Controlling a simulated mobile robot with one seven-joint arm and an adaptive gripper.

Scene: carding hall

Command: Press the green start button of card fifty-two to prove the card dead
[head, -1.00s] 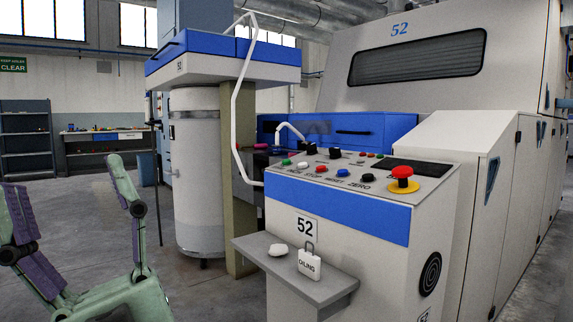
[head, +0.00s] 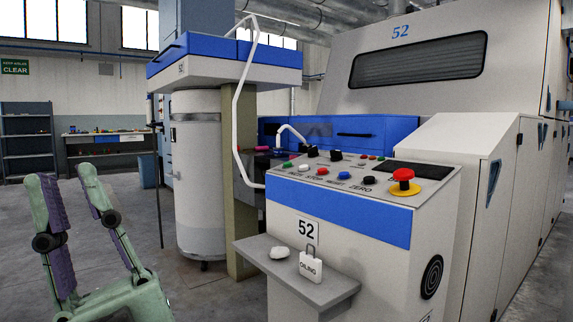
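Card fifty-two's control console (head: 335,213) stands right of centre, with a "52" plate on its front. The green button (head: 287,165) is at the left end of the button row on its sloping top, beside a white button (head: 303,167) and a red button (head: 322,170). The label under the green button is not readable. My gripper (head: 64,177) is at the lower left, well to the left of the console and touching nothing.
A red emergency stop (head: 403,175) on a yellow base is at the console's right. A shelf (head: 325,291) juts from the front, bearing a white lump (head: 280,253) and an "OILING" padlock-shaped tag (head: 310,265). A white bent pipe (head: 235,110) rises left of the buttons. Floor between gripper and console is clear.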

